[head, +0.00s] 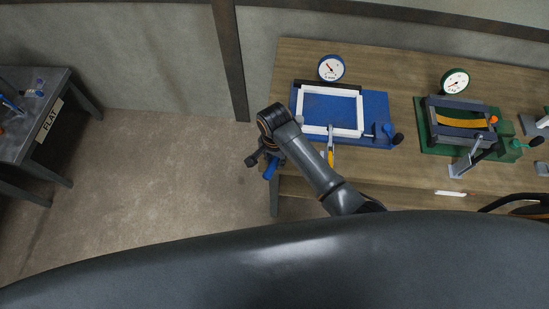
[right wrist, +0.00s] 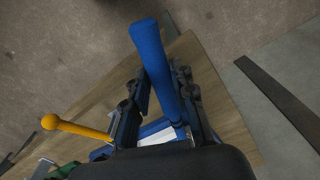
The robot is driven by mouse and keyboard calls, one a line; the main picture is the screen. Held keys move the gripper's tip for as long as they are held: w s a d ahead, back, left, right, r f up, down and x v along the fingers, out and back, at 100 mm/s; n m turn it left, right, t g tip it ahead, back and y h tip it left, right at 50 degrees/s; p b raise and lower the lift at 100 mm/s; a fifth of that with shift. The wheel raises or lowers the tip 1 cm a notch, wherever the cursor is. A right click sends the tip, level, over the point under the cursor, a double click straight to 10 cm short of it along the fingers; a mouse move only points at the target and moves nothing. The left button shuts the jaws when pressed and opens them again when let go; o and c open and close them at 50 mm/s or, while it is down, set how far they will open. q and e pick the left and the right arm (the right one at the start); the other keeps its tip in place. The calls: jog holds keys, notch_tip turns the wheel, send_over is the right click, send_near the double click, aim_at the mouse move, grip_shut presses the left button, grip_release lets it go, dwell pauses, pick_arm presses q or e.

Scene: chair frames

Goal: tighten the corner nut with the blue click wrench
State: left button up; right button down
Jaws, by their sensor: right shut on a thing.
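My right gripper (head: 262,158) hangs off the left end of the workbench in the head view, apart from the fixtures. It is shut on the blue click wrench (head: 270,169); in the right wrist view the blue handle of the wrench (right wrist: 153,60) runs between the fingers, tilted. Its working end is hidden by the gripper. A white rectangular frame (head: 361,112) lies in the blue fixture (head: 376,104) on the bench. The corner nut is too small to make out. My left gripper is not in view.
A blue-rimmed gauge (head: 331,68) stands behind the blue fixture, and a yellow-handled lever (head: 330,157) projects from its front. A green fixture (head: 430,132) with its own gauge (head: 455,81) is further right. A dark table (head: 62,120) labelled FLAT stands far left. Open floor lies between.

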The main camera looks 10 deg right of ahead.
jog(key=shift+r, duration=0.15)
jog(key=shift+r, duration=0.35)
jog(key=shift+r, duration=2.3)
jog(key=shift+w, duration=0.1)
